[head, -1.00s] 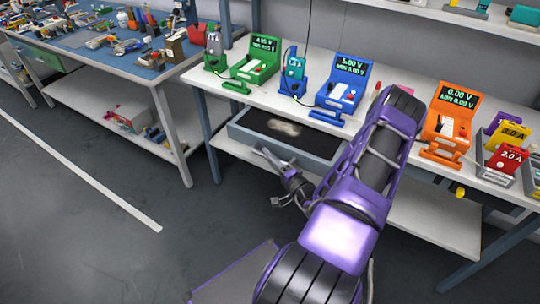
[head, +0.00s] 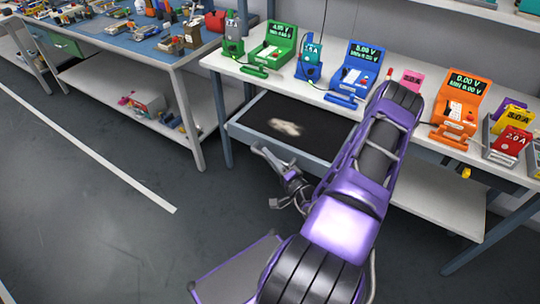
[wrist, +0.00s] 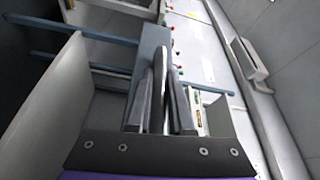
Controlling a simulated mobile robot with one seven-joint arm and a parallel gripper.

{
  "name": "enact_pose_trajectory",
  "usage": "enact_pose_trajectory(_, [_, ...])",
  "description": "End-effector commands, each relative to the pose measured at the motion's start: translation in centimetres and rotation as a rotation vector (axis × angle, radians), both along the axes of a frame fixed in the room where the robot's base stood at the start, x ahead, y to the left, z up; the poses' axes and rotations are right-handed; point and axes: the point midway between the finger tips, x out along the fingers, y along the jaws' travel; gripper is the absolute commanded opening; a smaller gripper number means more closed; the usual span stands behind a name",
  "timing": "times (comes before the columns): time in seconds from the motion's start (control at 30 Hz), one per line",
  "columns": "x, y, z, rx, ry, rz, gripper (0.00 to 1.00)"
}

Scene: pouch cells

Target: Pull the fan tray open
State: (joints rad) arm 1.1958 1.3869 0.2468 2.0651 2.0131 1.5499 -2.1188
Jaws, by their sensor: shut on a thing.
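The fan tray is a grey-blue drawer (head: 240,131) with a dark floor and a pale patch (head: 285,127) on it. It stands pulled out from under the front edge of the white bench. My gripper (head: 258,148) is at the front of the tray, below its front rim. In the wrist view my gripper (wrist: 160,58) has its fingers close together, shut at a grey-blue panel that looks like the tray front (wrist: 155,40). The fingers hide the handle, so the exact grip is not visible.
The bench (head: 313,92) carries green (head: 275,45), blue (head: 355,72) and orange (head: 459,108) testers. A lower shelf (head: 435,195) lies beneath it. A second workbench (head: 130,60) stands left. The grey floor in front of the tray is clear.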

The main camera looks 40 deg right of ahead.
Motion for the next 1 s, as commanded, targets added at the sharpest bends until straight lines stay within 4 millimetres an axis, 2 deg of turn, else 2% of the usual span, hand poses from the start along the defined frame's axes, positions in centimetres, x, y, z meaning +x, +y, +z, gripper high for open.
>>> enact_pose_trajectory(0.4, [-0.09,0.05,-0.07,0.0,0.002,0.0,0.0])
enact_pose_trajectory(0.43, [-0.09,0.05,-0.07,0.0,0.002,0.0,0.22])
enact_pose_trajectory(0.6, [-0.07,0.04,-0.04,0.0,0.001,0.0,0.49])
enact_pose_trajectory(0.87, [-0.07,0.04,-0.02,0.0,0.001,0.0,0.49])
enact_pose_trajectory(1.0, [-0.88,-0.02,-0.13,0.0,0.003,-0.001,0.49])
